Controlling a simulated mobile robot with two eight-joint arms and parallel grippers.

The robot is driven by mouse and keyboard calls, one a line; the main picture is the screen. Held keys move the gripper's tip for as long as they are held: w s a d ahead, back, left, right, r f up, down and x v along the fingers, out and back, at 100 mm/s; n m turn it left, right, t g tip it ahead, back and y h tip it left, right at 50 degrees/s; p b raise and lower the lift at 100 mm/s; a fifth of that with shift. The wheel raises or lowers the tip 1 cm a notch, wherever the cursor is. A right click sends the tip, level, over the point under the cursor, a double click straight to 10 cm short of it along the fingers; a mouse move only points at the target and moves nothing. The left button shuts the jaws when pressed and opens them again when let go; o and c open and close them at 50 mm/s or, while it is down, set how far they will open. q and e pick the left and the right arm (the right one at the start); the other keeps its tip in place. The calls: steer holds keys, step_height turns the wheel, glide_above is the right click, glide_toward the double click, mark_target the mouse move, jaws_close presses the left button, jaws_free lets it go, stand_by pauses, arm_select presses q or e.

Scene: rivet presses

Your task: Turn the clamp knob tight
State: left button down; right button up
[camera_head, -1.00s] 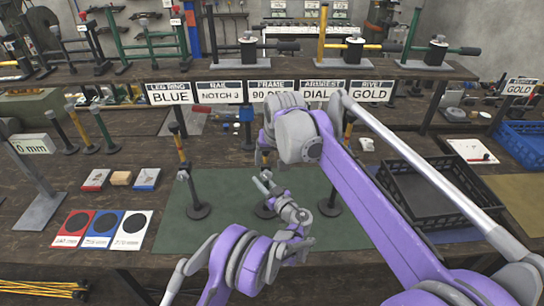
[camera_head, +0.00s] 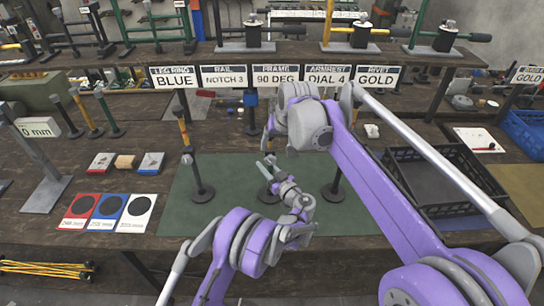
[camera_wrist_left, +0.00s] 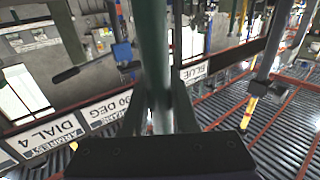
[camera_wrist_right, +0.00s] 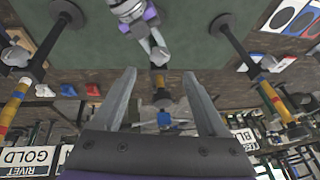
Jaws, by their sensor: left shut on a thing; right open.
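My left gripper (camera_head: 268,170) is low over the green mat (camera_head: 222,222), by the middle post. It is shut on a dark green bar (camera_wrist_left: 155,55), which runs upright through the left wrist view. My right gripper (camera_wrist_right: 160,76) is open, with nothing between its fingers. In the head view it sits behind the purple right arm, above the left gripper, and its fingertips are hidden. A left post (camera_head: 200,188) and a right post (camera_head: 334,190) stand on the mat. In the right wrist view a grey piece (camera_wrist_right: 159,56) shows beyond the fingertips. I cannot single out the clamp knob for certain.
A row of signs (camera_head: 276,77) hangs from the shelf behind. A black crate (camera_head: 455,208) stands right of the mat. Red, blue and white cards (camera_head: 109,207) lie left of it, with small boxes (camera_head: 126,161) behind. The mat's left part is mostly clear.

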mark_target(272, 158)
steer(key=x, duration=0.9)
jaws_close()
